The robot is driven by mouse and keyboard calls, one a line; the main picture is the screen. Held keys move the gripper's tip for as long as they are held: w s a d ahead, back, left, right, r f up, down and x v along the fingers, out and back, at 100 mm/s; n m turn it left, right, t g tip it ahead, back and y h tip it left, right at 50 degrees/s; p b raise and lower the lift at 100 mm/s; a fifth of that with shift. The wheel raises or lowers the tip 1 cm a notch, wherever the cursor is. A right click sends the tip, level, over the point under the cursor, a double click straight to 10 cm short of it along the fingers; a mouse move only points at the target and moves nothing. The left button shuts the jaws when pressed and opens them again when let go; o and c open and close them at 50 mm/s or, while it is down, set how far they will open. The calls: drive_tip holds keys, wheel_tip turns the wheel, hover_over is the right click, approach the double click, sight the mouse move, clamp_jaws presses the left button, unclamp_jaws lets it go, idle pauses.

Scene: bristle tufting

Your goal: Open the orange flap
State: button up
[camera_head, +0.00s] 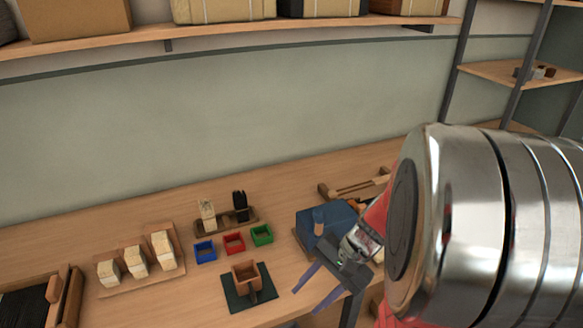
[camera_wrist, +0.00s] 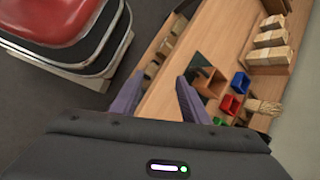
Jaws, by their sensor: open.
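A blue box-shaped unit (camera_head: 335,217) stands on the bench at the right, partly hidden by my arm. A small orange-brown piece (camera_head: 318,214) shows at its left side; I cannot tell whether this is the flap or how far open it is. My gripper (camera_head: 306,300) is open and empty, its two purple-grey fingers pointing down-left over the bench's front edge, in front of the blue unit. In the wrist view my gripper (camera_wrist: 160,76) has its fingers apart with nothing between them. The blue unit is not recognisable there.
A brown open box (camera_head: 246,277) sits on a dark green mat (camera_head: 238,301). Blue (camera_head: 205,251), red (camera_head: 234,243) and green (camera_head: 262,235) bins stand behind it. A wooden frame (camera_head: 355,187) lies behind the blue unit.

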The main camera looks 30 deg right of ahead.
drive_tip(key=w+d+f+m+t+y, duration=0.3)
drive_tip(key=w+d+m+t, duration=0.15)
drive_tip(key=m, duration=0.25)
drive_tip(key=m+t+h, duration=1)
drive_tip(key=m+t, duration=0.1)
drive_tip(key=m, duration=0.6)
approach(355, 206)
drive_tip(key=s, duration=0.1)
drive_tip(key=s+a+r, duration=0.1)
drive_tip(key=s+r, duration=0.1)
drive_tip(key=shift+s+a+r, duration=0.25)
drive_tip(key=shift+s+a, duration=0.05)
drive_tip(key=shift+s, duration=0.05)
drive_tip(key=shift+d+r+h, duration=0.3)
drive_tip(key=shift+d+h, duration=0.05)
drive_tip(key=shift+h, duration=0.15)
drive_tip(key=shift+w, duration=0.1)
drive_tip(key=w, duration=0.4)
drive_tip(key=w+d, duration=0.1)
drive_tip(key=w, duration=0.8)
drive_tip(key=shift+w+d, duration=0.2)
drive_tip(key=shift+w, duration=0.1)
clamp_jaws()
